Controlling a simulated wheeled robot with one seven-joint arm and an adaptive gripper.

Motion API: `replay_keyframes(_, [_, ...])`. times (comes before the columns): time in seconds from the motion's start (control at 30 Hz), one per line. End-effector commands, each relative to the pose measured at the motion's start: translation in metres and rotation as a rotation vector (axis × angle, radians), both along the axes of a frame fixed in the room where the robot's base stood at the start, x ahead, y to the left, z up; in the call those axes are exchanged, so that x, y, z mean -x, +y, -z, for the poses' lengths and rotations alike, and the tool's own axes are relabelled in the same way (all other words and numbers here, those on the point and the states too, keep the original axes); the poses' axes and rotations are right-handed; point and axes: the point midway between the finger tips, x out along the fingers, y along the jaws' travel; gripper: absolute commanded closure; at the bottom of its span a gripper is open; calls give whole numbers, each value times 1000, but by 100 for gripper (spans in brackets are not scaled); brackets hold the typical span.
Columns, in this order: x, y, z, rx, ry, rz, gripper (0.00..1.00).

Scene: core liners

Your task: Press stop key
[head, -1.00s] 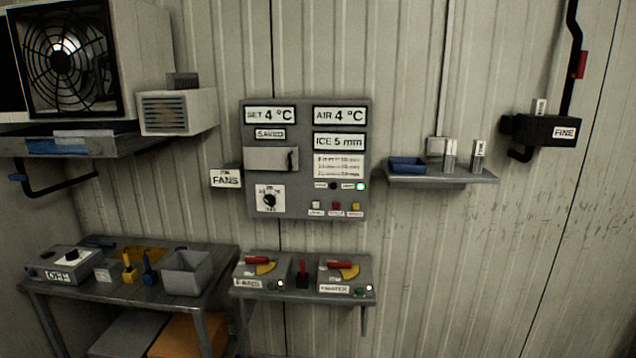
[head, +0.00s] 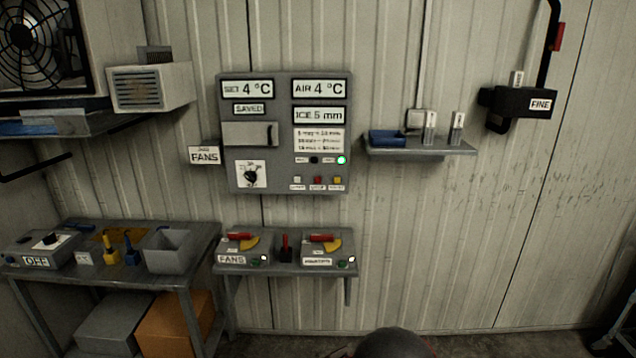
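A grey control panel (head: 285,165) hangs on the corrugated wall in the head view. Its displays read SET 4 °C, AIR 4 °C, SAVED and ICE 5 mm. Along its lower right edge sit a whitish key (head: 297,180), a red key (head: 318,180) and a yellow key (head: 337,180). The labels under them are too small to read, so I cannot tell which is the stop key. A green lamp (head: 341,160) glows above them. My gripper is not in view; a dark rounded part at the bottom edge may be my arm.
Below the panel, a small shelf (head: 285,269) carries two switch boxes with red levers, FANS (head: 240,248) and another (head: 325,249). A bench (head: 110,277) stands at left. A wall shelf (head: 420,151) and a FINE box (head: 525,103) are at right. Floor shows at the bottom.

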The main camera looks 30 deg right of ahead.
Motion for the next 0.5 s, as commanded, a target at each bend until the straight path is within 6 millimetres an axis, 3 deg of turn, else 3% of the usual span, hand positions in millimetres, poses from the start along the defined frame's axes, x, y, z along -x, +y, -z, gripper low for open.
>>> replay_keyframes(0.5, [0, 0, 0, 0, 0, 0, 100])
